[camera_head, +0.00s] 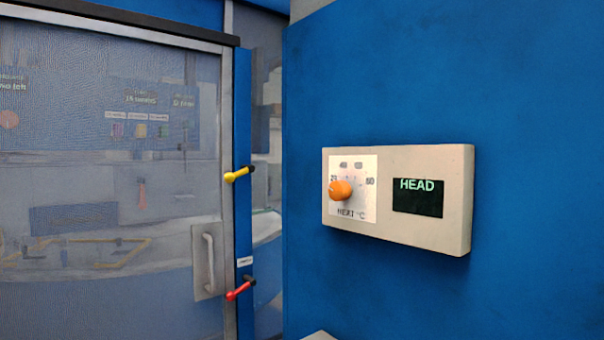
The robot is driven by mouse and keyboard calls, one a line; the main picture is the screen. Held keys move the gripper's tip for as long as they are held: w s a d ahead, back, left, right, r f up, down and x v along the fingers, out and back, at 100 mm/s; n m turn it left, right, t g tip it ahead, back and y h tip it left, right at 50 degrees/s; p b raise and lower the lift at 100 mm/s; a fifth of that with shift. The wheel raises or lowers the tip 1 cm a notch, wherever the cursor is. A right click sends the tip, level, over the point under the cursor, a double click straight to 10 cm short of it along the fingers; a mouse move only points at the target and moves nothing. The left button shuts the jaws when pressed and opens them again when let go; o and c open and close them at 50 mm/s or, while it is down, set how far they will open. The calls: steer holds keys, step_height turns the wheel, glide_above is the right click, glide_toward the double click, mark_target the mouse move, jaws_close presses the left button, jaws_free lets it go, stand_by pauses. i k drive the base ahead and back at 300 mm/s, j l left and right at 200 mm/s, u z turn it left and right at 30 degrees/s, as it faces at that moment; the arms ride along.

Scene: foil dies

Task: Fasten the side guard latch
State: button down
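A mesh guard door (228,130) in a grey frame fills the left of the head view and looks shut against a narrow blue post (244,100). A yellow latch lever (237,174) sits on the post, its yellow end pointing left and slightly down. A red latch lever (239,291) sits lower on the same post, its red end pointing left and down. A small white label (245,262) is just above the red lever, too small to read. I cannot tell which lever belongs to the side guard. My gripper is not in view.
A pale door handle (209,263) is left of the red lever. A beige control box (430,233) with an orange knob (341,190) and a dark "HEAD" display (418,198) juts from the blue panel (530,80) on the right. Machine parts show dimly behind the mesh.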

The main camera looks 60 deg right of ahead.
mark_target(229, 177)
steer(key=z, duration=1.35)
